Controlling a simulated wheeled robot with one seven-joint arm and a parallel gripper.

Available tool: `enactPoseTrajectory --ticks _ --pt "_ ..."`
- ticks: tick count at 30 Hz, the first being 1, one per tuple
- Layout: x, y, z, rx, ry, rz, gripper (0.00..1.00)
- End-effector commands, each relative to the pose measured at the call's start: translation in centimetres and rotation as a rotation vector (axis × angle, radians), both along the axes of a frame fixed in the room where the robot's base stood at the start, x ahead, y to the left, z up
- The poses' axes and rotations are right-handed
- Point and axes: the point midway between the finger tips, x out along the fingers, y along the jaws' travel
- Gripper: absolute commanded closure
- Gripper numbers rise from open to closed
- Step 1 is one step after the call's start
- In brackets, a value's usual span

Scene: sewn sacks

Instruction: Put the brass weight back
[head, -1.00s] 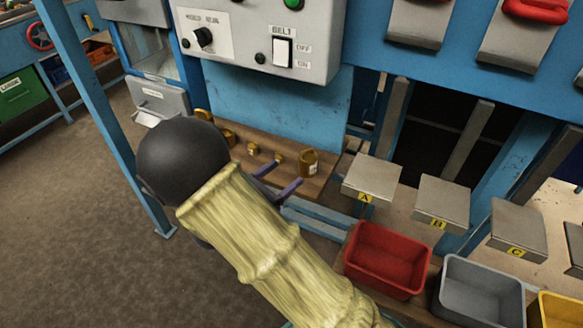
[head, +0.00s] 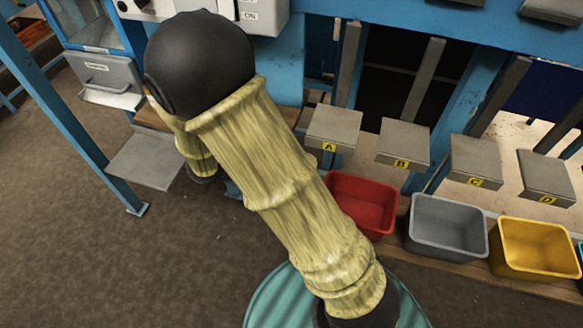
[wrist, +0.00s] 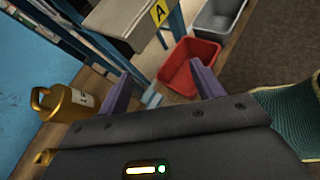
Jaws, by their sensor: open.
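A large brass weight (wrist: 66,104) with a ring handle and a pale label stands on the wooden shelf (wrist: 92,82) at the left of the wrist view. Part of a smaller brass piece (wrist: 43,157) shows below it at the lower left. My gripper (wrist: 161,76) is open, its two purple fingers apart with nothing held between them. The large weight is to the left of the left finger, outside the jaws. In the head view my arm hides the gripper and the weights. I cannot tell which brass weight the task means.
A red bin (head: 361,204), a grey bin (head: 447,226) and a yellow bin (head: 535,247) stand in a row at right, below plates marked A to D. A blue post (head: 75,115) rises at left. A flat grey plate (head: 140,161) is beside my arm. Open floor lies in front.

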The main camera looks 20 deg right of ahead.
Motion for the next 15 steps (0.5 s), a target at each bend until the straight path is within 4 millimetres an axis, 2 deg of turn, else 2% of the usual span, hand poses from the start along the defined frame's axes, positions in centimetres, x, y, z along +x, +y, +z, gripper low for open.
enactPoseTrajectory --ticks 1,4,9,12,15 --pt "-1.4 -1.0 -0.3 0.095 -0.021 -0.098 0.33" --pt "-4.2 -1.7 -1.2 0.287 -0.077 -0.293 0.33" --pt "-7.4 -1.1 -1.9 0.625 -0.256 -0.652 0.33" --pt "-7.9 -0.2 -1.5 0.814 -0.41 -0.862 0.33" --pt "-7.6 0.3 -0.5 0.979 -0.587 -1.053 0.33"
